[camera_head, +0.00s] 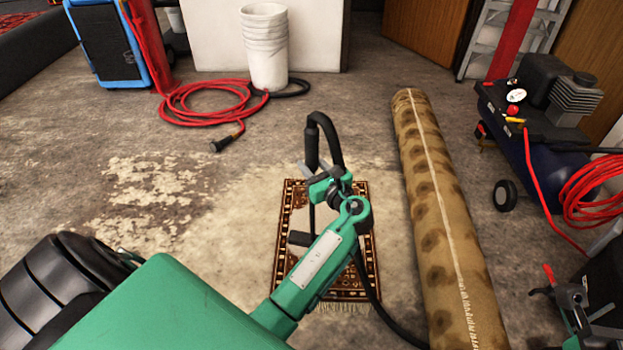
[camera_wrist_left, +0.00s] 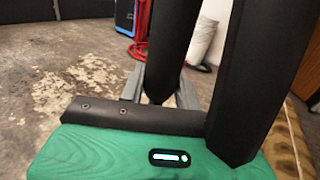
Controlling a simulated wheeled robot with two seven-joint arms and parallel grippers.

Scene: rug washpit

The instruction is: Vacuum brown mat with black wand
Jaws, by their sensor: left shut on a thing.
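The brown mat (camera_head: 288,262) lies flat on the concrete in the middle of the head view, with a patterned border, pale centre and fringed near edge. My left gripper (camera_head: 330,186) is above its far part, shut on the black wand (camera_head: 313,150). The wand's hose loops over the top, and its dark foot (camera_head: 300,239) shows over the mat's left half; contact is unclear. The wand also shows as dark tubes in the left wrist view (camera_wrist_left: 178,45). My arm hides part of the mat. My right gripper (camera_head: 582,308) shows partly at the lower right, its jaws unclear.
A rolled tan rug (camera_head: 435,200) lies right of the mat. A compressor (camera_head: 545,120) with a red hose stands at far right. White buckets (camera_head: 265,50), a coiled red hose (camera_head: 205,100) and a blue machine (camera_head: 105,40) are at the back. Floor left of the mat is clear.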

